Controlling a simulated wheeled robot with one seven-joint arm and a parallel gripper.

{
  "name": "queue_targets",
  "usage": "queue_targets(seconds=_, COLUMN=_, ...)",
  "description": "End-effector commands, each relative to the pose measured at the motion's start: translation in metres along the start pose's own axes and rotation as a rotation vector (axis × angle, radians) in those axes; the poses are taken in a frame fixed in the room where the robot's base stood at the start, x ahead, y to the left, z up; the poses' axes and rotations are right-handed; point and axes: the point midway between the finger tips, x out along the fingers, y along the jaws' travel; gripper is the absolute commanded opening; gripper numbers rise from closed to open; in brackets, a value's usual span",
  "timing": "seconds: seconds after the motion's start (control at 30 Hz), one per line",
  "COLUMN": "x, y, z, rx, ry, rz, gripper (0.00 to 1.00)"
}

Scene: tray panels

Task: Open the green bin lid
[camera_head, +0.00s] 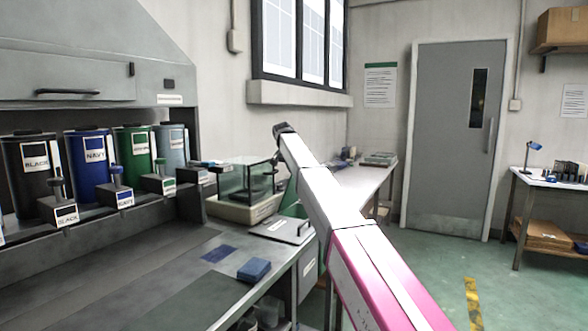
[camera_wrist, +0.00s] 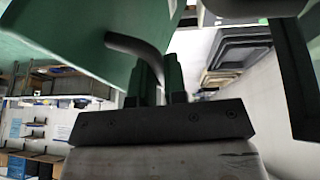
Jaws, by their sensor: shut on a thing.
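The green panel (camera_wrist: 60,38), which I take to be the green bin lid, fills the upper left of the wrist view, close and tilted. A dark curved bar handle (camera_wrist: 136,44) stands out from it. My gripper (camera_wrist: 152,75) is shut on this handle; the exact contact between the fingers is partly hidden. In the head view my white and pink arm reaches forward past the bench end and hides my gripper. A small green patch (camera_head: 294,208) shows beside my arm there; I cannot tell whether it is the same bin.
A grey bench (camera_head: 150,275) runs along the left with a blue block (camera_head: 254,269) on it. A glass-sided box (camera_head: 245,183) stands close left of my arm. A white-topped table (camera_head: 365,179) is behind. Open green floor (camera_head: 440,270) lies to the right.

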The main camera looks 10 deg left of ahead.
Motion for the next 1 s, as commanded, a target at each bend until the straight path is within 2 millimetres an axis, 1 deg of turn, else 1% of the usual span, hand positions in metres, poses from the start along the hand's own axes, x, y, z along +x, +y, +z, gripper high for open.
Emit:
queue_targets(seconds=0.03, x=0.004, y=-0.002, z=0.005, rx=-0.007, ry=-0.012, rz=-0.003, gripper=0.00)
queue_targets(seconds=0.2, x=0.004, y=-0.002, z=0.005, rx=-0.007, ry=-0.012, rz=-0.003, gripper=0.00)
queue_targets(seconds=0.23, x=0.004, y=-0.001, z=0.005, rx=-0.007, ry=-0.012, rz=-0.003, gripper=0.22)
queue_targets(seconds=0.27, x=0.004, y=-0.001, z=0.005, rx=-0.007, ry=-0.011, rz=-0.002, gripper=0.32)
queue_targets(seconds=0.3, x=0.003, y=-0.001, z=0.004, rx=-0.006, ry=-0.010, rz=-0.002, gripper=0.38)
queue_targets(seconds=0.53, x=0.001, y=0.000, z=0.002, rx=-0.003, ry=-0.007, rz=-0.002, gripper=0.38)
queue_targets(seconds=0.67, x=-0.009, y=-0.001, z=0.002, rx=-0.002, ry=-0.006, rz=-0.002, gripper=0.38)
queue_targets(seconds=0.77, x=-0.025, y=-0.001, z=0.002, rx=-0.002, ry=-0.005, rz=-0.003, gripper=0.38)
queue_targets(seconds=1.0, x=-0.070, y=-0.002, z=0.002, rx=-0.004, ry=-0.006, rz=-0.003, gripper=0.38)
